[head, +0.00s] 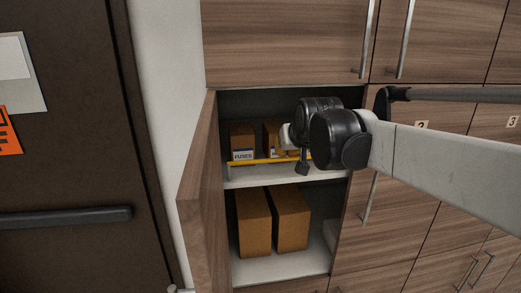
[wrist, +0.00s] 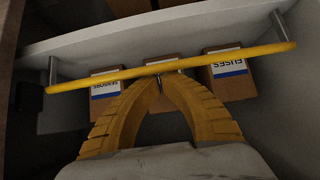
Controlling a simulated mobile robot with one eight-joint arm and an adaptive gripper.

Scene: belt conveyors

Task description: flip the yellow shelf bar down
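The yellow shelf bar (head: 262,161) runs across the front of the upper shelf in the open cabinet, before the boxes. In the wrist view the bar (wrist: 225,59) crosses the picture at a slant, held by a grey metal arm at each end. My gripper (wrist: 161,78) has its two yellow ribbed fingers brought together, tips meeting at the middle of the bar. I cannot tell whether the tips touch the bar; nothing shows gripped between them. In the head view my arm's wrist hides the gripper and the bar's right part.
Boxes labelled FUSES (head: 242,142) and SENSORS (wrist: 105,90) stand behind the bar. Two plain brown boxes (head: 253,222) stand on the shelf below. The cabinet door (head: 200,190) is open on the left. Closed cabinet doors (head: 290,40) are above and to the right.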

